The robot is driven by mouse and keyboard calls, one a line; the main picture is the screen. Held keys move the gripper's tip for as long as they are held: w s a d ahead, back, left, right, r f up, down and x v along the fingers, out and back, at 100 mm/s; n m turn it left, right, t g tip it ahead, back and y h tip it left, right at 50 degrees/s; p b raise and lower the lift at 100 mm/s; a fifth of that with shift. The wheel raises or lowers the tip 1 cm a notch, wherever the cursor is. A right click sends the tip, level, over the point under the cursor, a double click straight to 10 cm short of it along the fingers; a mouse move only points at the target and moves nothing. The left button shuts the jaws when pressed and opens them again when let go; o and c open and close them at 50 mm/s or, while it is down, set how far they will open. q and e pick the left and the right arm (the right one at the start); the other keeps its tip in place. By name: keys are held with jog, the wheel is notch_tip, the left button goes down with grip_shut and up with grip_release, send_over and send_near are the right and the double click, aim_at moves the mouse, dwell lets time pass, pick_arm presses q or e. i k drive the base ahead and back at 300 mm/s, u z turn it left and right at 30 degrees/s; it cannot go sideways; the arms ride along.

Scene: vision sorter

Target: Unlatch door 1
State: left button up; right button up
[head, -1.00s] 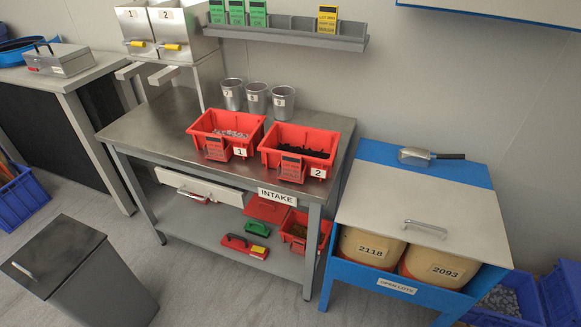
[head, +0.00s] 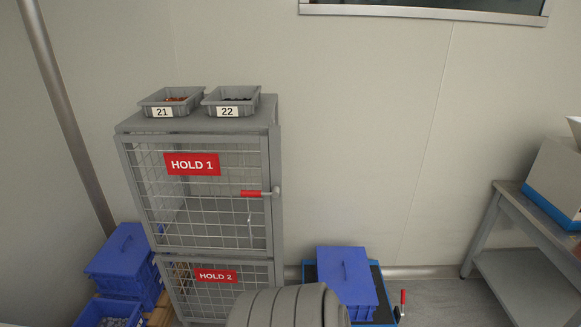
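Door 1 (head: 213,219) is the upper wire-mesh door of a grey cage cabinet, with a red sign reading HOLD 1 (head: 192,164). It looks closed. Its latch has a red handle (head: 251,194) lying level across the door's right edge, ending at a round grey pivot on the frame. A thin grey rod hangs below the latch. Neither gripper shows in the head view.
A second door (head: 205,298) marked HOLD 2 is below. Grey bins 21 (head: 163,112) and 22 (head: 229,111) stand on the cabinet. Blue crates (head: 120,262) stand at left; a blue lidded box (head: 346,281) stands at right. A grey table (head: 524,277) is far right.

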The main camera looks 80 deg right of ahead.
aim_at(275, 194)
jog(key=z, duration=2.55)
